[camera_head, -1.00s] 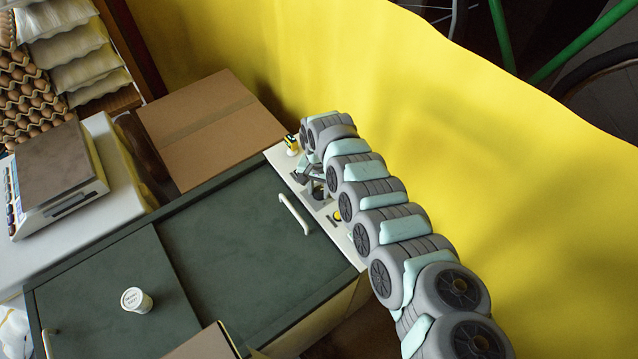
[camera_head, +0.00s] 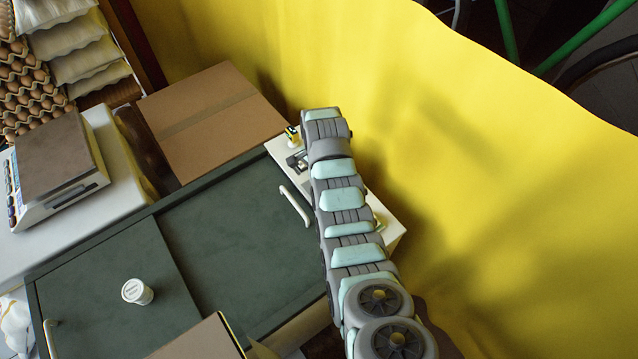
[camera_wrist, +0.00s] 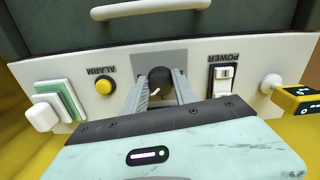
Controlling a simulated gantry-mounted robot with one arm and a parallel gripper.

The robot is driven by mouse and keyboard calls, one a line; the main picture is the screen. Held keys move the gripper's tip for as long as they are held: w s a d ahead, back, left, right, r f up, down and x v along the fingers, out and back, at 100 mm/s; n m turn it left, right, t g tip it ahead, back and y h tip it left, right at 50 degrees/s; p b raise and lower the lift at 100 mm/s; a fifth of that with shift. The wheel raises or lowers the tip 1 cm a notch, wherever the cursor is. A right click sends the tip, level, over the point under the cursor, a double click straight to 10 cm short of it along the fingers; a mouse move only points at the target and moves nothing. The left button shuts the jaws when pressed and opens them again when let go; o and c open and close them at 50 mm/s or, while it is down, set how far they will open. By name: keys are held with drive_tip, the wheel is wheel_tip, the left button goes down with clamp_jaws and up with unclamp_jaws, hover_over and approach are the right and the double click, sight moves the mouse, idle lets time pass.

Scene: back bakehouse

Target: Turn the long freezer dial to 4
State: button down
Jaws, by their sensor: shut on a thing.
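The freezer dial (camera_wrist: 159,76) is a round black knob on a grey plate in the middle of the white control panel (camera_wrist: 115,58), seen in the wrist view. My gripper (camera_wrist: 160,88) is shut on the dial, one grey finger on each side. A small white mark shows on the knob's near part. No scale numbers can be read; the fingers and gripper body cover part of the plate. In the head view the long freezer (camera_head: 225,235) has a dark green lid, and my arm hides the dial and the gripper.
A yellow alarm button (camera_wrist: 104,84) is left of the dial, a power switch (camera_wrist: 222,80) right. A green-and-white part (camera_wrist: 58,103) sits at the panel's left. A yellow-and-black object (camera_wrist: 298,97) is at the right end. A white handle (camera_wrist: 150,8) lies beyond.

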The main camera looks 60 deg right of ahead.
drive_tip(key=shift+m, duration=0.4)
drive_tip(key=c, duration=1)
unclamp_jaws()
drive_tip(key=shift+d+r+b, duration=0.1)
drive_tip(key=shift+r+b, duration=0.25)
drive_tip(key=shift+r, duration=0.05)
wheel_tip(320, 180, up, 10)
drive_tip(key=p, duration=0.3)
drive_tip(key=shift+f, duration=0.1)
